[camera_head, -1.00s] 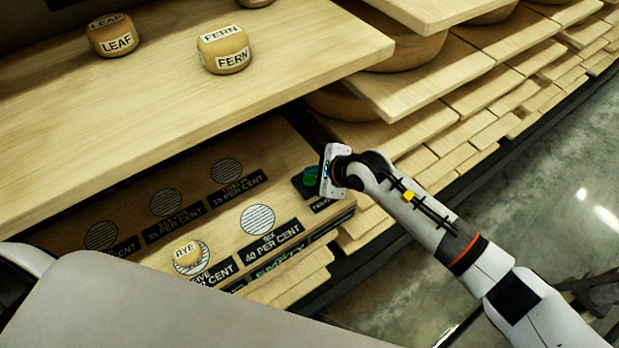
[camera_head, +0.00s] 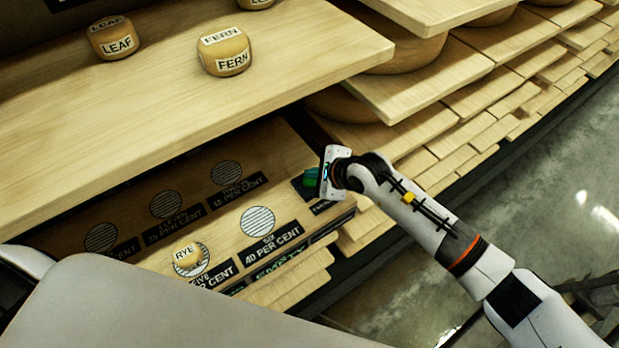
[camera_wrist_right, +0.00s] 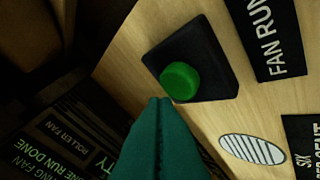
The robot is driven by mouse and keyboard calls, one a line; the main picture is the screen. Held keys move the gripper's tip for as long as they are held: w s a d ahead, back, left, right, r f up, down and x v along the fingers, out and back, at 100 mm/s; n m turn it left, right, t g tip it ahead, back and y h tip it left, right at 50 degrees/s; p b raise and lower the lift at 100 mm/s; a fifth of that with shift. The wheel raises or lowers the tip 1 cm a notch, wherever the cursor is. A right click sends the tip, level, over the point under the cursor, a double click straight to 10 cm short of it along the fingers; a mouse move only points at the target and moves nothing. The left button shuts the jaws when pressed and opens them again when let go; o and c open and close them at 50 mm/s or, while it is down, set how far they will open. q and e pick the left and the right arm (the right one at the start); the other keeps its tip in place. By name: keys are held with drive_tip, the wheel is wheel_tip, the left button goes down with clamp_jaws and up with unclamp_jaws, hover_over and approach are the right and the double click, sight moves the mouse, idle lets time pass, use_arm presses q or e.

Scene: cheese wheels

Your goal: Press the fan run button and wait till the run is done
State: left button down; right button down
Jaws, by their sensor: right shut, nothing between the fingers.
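The fan run button is a round green cap (camera_wrist_right: 180,81) on a black base (camera_wrist_right: 218,75), set on a wooden board. A black label reading "FAN RUN" (camera_wrist_right: 272,40) lies beside it in the right wrist view. My right gripper (camera_wrist_right: 162,103) is shut and empty, its green fingertips close to the button's edge; I cannot tell whether they touch it. In the head view the right gripper (camera_head: 312,179) is over the right end of the lower shelf and hides most of the button. My left gripper is not in view.
A RYE cheese (camera_head: 187,254) sits on a striped circle on the lower shelf. LEAF (camera_head: 114,40) and FERN (camera_head: 224,54) cheeses stand on the upper shelf (camera_head: 150,110), which overhangs the lower one. A dark panel (camera_wrist_right: 65,140) reads "RUN DONE" in part. Open floor lies right.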

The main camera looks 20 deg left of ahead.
sight(313, 184)
idle(0.8)
drive_tip(key=shift+f+b, duration=0.45)
drive_tip(key=shift+b, duration=0.05)
drive_tip(key=shift+f+b, duration=0.5)
idle(0.4)
drive_tip(key=shift+r, duration=0.15)
idle(0.3)
drive_tip(key=shift+r+p, duration=0.5)
drive_tip(key=shift+r, duration=0.25)
drive_tip(key=shift+r+p, duration=1.5)
drive_tip(key=shift+r, duration=1.05)
drive_tip(key=shift+f, duration=0.1)
